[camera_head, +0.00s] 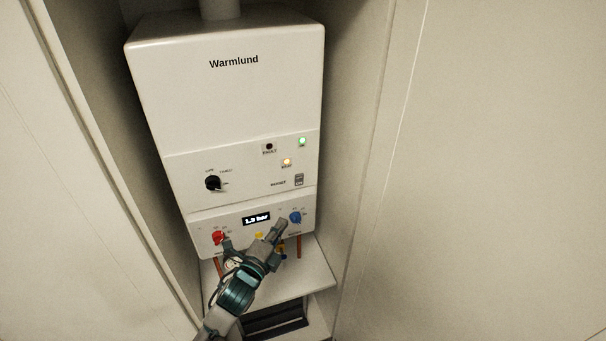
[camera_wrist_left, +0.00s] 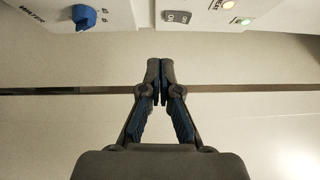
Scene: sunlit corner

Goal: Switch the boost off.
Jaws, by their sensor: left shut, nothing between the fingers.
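The white Warmlund boiler (camera_head: 240,100) hangs in a narrow alcove. Its small grey rocker switch (camera_head: 299,180) sits at the right of the panel, beside a small blurred label. The switch also shows at the top of the left wrist view (camera_wrist_left: 177,17), marked with small lettering; which side is pressed I cannot tell. My left gripper (camera_head: 282,228) is in front of the lower panel, below the switch and near the blue knob (camera_head: 295,217). In the left wrist view its fingertips (camera_wrist_left: 160,70) are together and empty, apart from the switch. My right gripper is not in view.
A black dial (camera_head: 212,183), a red knob (camera_head: 218,238) and a display reading about 1.9 bar (camera_head: 256,219) are on the front. A green light (camera_head: 302,141) and an amber light (camera_head: 287,161) glow; the fault light (camera_head: 269,146) is dark. Alcove walls stand close on both sides.

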